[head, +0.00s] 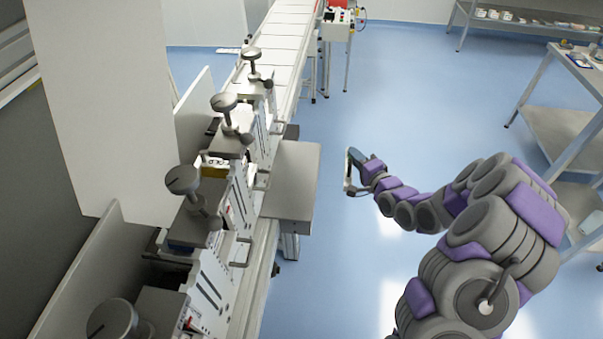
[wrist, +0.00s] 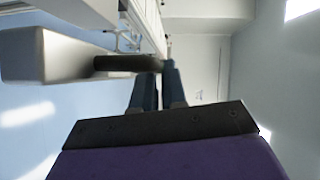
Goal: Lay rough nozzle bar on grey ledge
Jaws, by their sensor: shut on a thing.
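My gripper (head: 353,170) is over the floor, just right of the grey ledge (head: 293,178) in the head view. The ledge is a flat, bare plate on the machine's side. In the wrist view, my gripper (wrist: 160,80) is shut on the dark nozzle bar (wrist: 120,62), which sticks out to the left from the fingertips. The bar looks apart from the ledge. In the head view the bar is too small to make out clearly.
The machine has several round grey knobs (head: 183,180) along the left. A conveyor (head: 285,35) runs away at the back, with a red and white control box (head: 338,22). A steel table (head: 560,95) stands at the right. Blue floor between is clear.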

